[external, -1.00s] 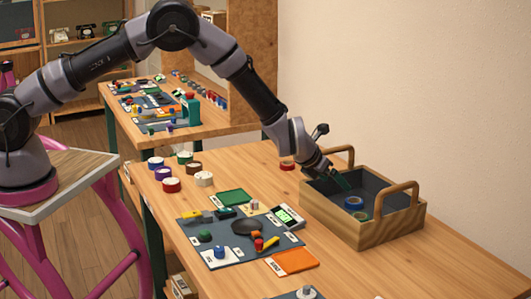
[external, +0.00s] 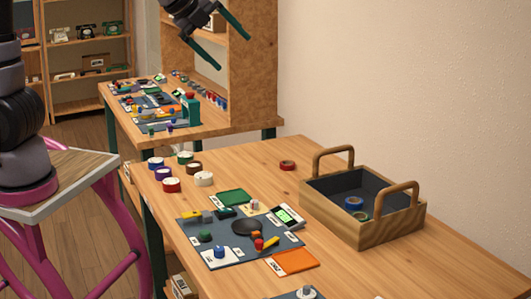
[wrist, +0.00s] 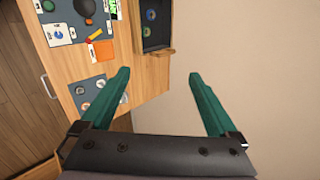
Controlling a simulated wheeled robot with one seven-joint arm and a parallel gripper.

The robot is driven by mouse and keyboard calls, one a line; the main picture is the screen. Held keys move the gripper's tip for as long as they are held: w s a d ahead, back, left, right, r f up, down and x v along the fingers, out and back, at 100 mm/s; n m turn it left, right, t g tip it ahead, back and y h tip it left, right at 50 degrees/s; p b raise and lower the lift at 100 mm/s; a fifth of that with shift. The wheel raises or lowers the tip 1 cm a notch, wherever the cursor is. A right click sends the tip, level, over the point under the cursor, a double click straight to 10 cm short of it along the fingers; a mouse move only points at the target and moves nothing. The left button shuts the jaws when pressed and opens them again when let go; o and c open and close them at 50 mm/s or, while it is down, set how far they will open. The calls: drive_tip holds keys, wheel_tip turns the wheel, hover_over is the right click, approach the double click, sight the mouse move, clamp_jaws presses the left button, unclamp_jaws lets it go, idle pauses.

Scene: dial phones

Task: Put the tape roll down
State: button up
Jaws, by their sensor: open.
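A blue tape roll (external: 354,203) and a green tape roll (external: 359,216) lie inside the wooden crate (external: 385,234) with two handles. Both rolls also show at the top of the wrist view, blue (wrist: 150,14) and green (wrist: 147,30). A red tape roll (external: 287,165) lies on the table behind the crate. My gripper (external: 235,53) is raised high above the tables, far from the crate. Its two green fingers are spread wide with nothing between them, as the wrist view (wrist: 160,73) also shows.
Several more tape rolls, such as a red one (external: 171,185) and a white one (external: 204,178), stand at the table's left. A dark mat (external: 222,257) with small parts lies in front. A second table with a tall wooden panel (external: 250,80) stands behind.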

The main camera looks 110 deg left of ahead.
drive_tip(key=s+d+n+h, duration=0.2)
drive_tip(key=s+d, duration=0.5)
drive_tip(key=s, duration=0.4)
drive_tip(key=s+d+n+t+h, duration=0.1)
drive_tip(key=s+d+n+h, duration=0.1)
drive_tip(key=s+d, duration=0.6)
drive_tip(key=s+n, duration=0.1)
drive_tip(key=s, duration=0.2)
drive_tip(key=shift+d+n+h, duration=0.3)
drive_tip(key=shift+n, duration=0.1)
